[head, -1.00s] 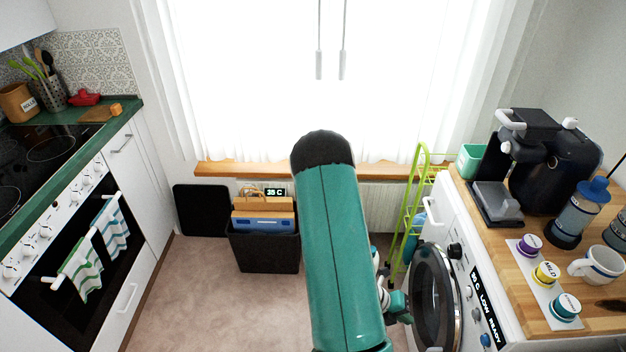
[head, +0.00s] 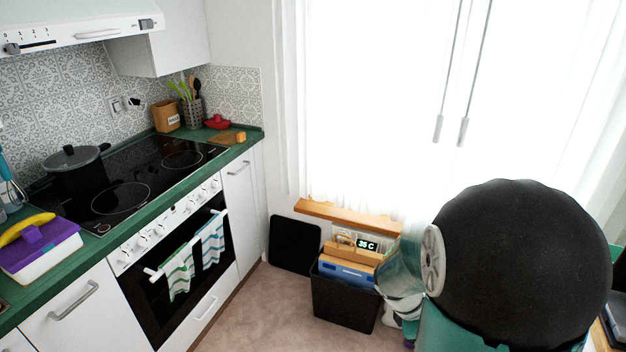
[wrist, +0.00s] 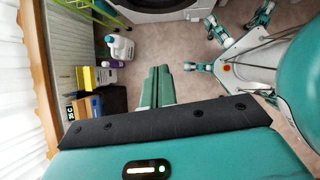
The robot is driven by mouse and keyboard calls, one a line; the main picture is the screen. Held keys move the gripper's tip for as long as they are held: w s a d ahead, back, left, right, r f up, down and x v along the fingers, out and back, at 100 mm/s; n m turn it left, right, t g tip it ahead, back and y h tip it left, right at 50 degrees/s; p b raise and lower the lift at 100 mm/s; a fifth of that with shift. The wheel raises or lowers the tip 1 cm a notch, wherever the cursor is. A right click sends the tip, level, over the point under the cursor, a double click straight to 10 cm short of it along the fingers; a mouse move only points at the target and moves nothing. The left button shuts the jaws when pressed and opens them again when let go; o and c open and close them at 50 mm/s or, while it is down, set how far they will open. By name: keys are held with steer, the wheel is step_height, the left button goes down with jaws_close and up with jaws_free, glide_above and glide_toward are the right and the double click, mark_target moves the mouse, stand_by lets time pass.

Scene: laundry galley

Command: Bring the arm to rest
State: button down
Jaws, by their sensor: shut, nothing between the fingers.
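My gripper (wrist: 158,72) shows in the wrist view as two teal fingers side by side, shut, with nothing between them. It hangs over bare floor. In the head view my gripper cannot be made out; the arm's large black rounded joint and teal link fill the lower right. In the wrist view, my own white body and teal legs are at the right, apart from the fingers.
A black bin (head: 343,303) with a blue-and-tan load stands under the window sill (head: 348,218). A white jug (wrist: 121,47) stands by the radiator (wrist: 70,45). The washer (wrist: 150,8) is at the wrist view's top. The oven (head: 180,275) stands left; floor between is clear.

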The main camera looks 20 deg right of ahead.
steer(key=s+a+r+m+t+y, duration=0.2)
steer(key=a+r+m+t+y, duration=0.3)
steer(key=a+r+m, duration=0.6)
steer(key=a+r+t, duration=0.2)
steer(key=a+r, duration=0.7)
steer(key=a, duration=0.3)
steer(key=shift+a+r+m+t+y, duration=0.3)
